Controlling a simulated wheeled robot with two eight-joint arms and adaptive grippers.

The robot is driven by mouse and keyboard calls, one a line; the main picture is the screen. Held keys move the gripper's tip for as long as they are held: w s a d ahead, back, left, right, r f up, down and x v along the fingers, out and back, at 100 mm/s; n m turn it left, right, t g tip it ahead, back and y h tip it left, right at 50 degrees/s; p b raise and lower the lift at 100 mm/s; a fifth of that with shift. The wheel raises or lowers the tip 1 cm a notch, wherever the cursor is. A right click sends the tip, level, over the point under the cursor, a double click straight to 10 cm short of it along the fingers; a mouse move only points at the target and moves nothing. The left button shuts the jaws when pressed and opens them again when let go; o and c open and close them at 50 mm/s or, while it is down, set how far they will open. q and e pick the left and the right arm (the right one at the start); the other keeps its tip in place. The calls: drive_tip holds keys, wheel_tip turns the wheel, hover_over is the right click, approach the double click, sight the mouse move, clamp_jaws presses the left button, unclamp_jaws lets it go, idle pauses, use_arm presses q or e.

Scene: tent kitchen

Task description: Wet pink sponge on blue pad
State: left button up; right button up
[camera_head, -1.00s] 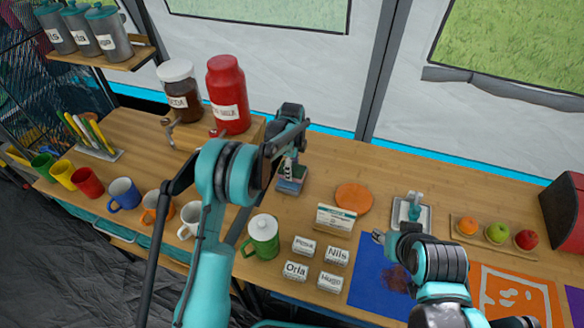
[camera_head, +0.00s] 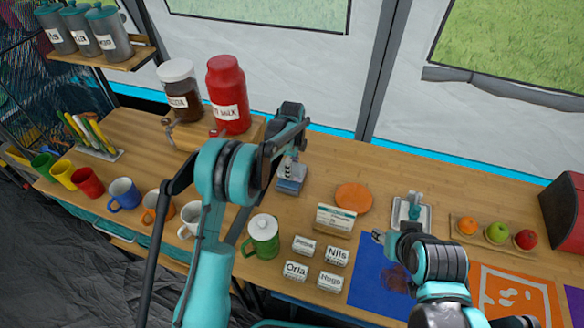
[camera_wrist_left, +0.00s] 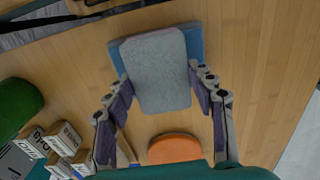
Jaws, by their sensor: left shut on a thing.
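The pink sponge (camera_wrist_left: 158,72) has a grey face and a pink edge in the left wrist view. It lies between the fingers of my left gripper (camera_wrist_left: 166,103), which is shut on it. The blue pad (camera_wrist_left: 195,42) shows behind the sponge along its top and right edges. In the head view the blue pad (camera_head: 291,186) lies on the counter under my left gripper (camera_head: 290,168). I cannot tell whether the sponge touches the pad. My right gripper (camera_head: 380,238) is over the blue mat; its opening is unclear.
An orange disc (camera_head: 353,197) lies right of the pad. A green lidded mug (camera_head: 263,237) and several labelled blocks (camera_head: 336,256) stand in front. The red jar (camera_head: 228,93) is behind left. A small tray (camera_head: 426,222) and fruit (camera_head: 497,232) are to the right.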

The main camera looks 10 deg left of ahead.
use_arm(q)
drive_tip(key=shift+r+p, duration=1.65)
drive_tip(key=shift+r, duration=1.5)
